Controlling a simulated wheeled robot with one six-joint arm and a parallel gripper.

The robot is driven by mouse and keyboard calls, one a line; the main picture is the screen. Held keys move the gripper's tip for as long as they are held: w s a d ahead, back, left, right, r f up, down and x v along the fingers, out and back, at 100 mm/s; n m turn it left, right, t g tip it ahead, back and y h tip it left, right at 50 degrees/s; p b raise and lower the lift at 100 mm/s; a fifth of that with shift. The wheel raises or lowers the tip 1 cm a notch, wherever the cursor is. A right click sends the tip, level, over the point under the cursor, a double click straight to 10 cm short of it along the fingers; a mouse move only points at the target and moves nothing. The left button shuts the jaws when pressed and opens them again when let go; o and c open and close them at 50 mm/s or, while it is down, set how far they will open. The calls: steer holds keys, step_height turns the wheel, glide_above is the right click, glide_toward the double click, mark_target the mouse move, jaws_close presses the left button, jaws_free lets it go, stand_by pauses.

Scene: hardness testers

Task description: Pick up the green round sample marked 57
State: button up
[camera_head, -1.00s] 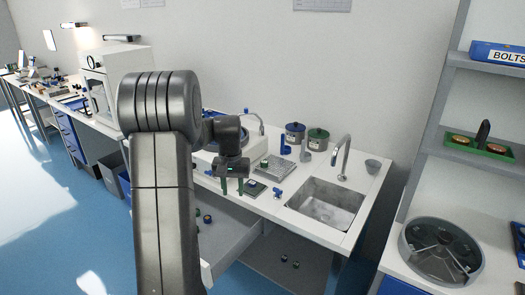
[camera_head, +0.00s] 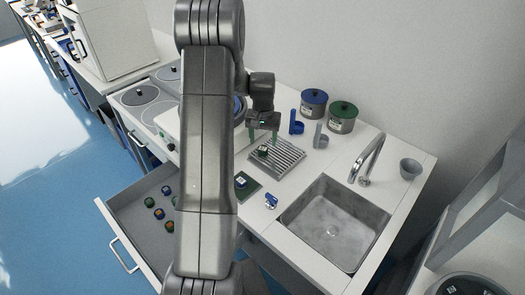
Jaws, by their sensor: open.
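A green round sample (camera_head: 263,151) with a pale marked face sits on the ridged metal rack (camera_head: 285,162). My gripper (camera_head: 262,136) is open, fingers pointing down. In the picture its fingertips lie just above this sample, one to each side; I cannot tell the height gap. Another small sample (camera_head: 241,181) sits on a dark green pad left of the rack, partly beside my arm. Several green, blue and orange-topped samples lie in the open drawer (camera_head: 130,205). The numbers are too small to read, so I cannot tell which one is 57.
A metal sink (camera_head: 335,225) with a tap (camera_head: 368,160) lies to the right. Blue and grey holders stand near the rack. A blue item (camera_head: 271,201) lies in front.

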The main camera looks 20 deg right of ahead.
mark_target(263, 148)
steer(key=shift+f+p, duration=0.4)
steer(key=shift+f, duration=1.65)
steer(key=shift+c, duration=0.2)
steer(key=c, duration=1.1)
steer(key=shift+w+r, duration=0.1)
